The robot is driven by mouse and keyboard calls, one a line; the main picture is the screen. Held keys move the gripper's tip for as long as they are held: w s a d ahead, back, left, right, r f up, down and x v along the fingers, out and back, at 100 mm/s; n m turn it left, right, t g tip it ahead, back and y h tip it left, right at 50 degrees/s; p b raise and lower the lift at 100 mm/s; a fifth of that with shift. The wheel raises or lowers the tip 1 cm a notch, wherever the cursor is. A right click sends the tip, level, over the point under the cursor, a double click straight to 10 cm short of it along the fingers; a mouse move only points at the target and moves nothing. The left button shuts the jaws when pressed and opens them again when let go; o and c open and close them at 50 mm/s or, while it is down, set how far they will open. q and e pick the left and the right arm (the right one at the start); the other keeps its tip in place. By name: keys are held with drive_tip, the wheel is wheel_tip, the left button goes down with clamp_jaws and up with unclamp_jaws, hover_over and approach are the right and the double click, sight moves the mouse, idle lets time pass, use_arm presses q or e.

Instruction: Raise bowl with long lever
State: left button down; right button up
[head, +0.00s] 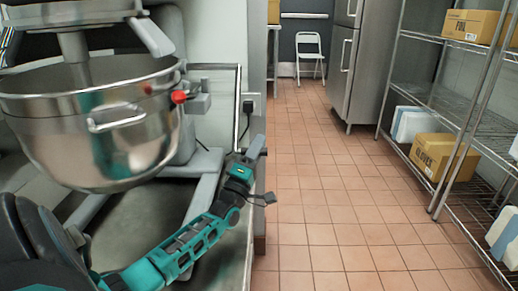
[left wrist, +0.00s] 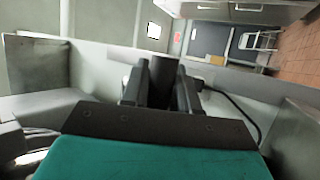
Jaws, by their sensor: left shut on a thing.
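The large steel mixer bowl (head: 75,150) stands at the left in the head view, with a side handle and a mixer shaft reaching down into it. The long lever (head: 239,100) is a thin bent bar to the right of the bowl; it runs sideways, then down toward my gripper. My left gripper (head: 250,157) is at the lower end of the lever, shut on its dark grip. In the left wrist view the dark lever grip (left wrist: 163,82) sits between the two fingers (left wrist: 161,90). The fingers hide part of it. My right gripper is not in view.
A red knob (head: 179,97) sits beside the bowl rim. A wall outlet (head: 250,104) with a black plug is close behind the lever. A wire shelf (head: 450,110) with boxes stands at the right. The tiled floor (head: 330,200) between is clear back to a white chair (head: 310,55).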

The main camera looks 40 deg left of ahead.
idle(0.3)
use_arm(q)
drive_tip(key=c, duration=0.9)
unclamp_jaws()
drive_tip(key=shift+c, duration=0.2)
drive_tip(key=shift+r, duration=0.1)
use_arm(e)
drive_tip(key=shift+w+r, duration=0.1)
